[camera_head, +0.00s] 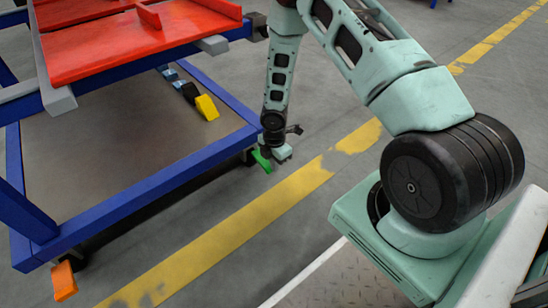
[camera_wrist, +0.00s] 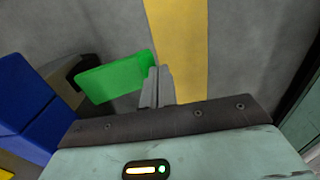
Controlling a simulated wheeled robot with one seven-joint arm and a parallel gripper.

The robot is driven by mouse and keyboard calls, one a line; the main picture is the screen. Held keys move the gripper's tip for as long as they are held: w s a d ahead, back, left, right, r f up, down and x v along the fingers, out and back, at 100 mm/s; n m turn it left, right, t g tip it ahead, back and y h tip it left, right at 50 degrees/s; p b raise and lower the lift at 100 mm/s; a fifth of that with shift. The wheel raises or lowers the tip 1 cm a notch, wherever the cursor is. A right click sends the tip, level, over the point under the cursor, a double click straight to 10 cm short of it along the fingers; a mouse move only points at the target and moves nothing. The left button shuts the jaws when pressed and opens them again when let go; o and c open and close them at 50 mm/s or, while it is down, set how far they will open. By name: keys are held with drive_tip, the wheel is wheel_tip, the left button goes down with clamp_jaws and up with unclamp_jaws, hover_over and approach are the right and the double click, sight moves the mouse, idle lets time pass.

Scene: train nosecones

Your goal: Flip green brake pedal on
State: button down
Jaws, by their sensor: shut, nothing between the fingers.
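The green brake pedal (camera_head: 261,160) is at the caster by the right corner of the blue cart, low near the floor. In the wrist view the green pedal (camera_wrist: 115,76) is a flat, tilted plate left of my fingers. My gripper (camera_wrist: 157,88) is shut and empty, its fingertips beside the pedal's right end; I cannot tell if they touch it. In the head view my gripper (camera_head: 280,153) points down just right of the pedal, and its fingers are hard to make out.
The blue cart frame (camera_head: 150,190) stands left of my arm with a red tray (camera_head: 110,40) on top. An orange pedal (camera_head: 64,281) is at its near corner, and a yellow block (camera_head: 207,107) lies on its lower shelf. Floor with a yellow line (camera_head: 230,230) is clear right of the cart.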

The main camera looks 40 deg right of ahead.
drive_tip(key=shift+f+p, duration=0.55)
drive_tip(key=shift+f, duration=0.7)
drive_tip(key=shift+s+f, duration=0.1)
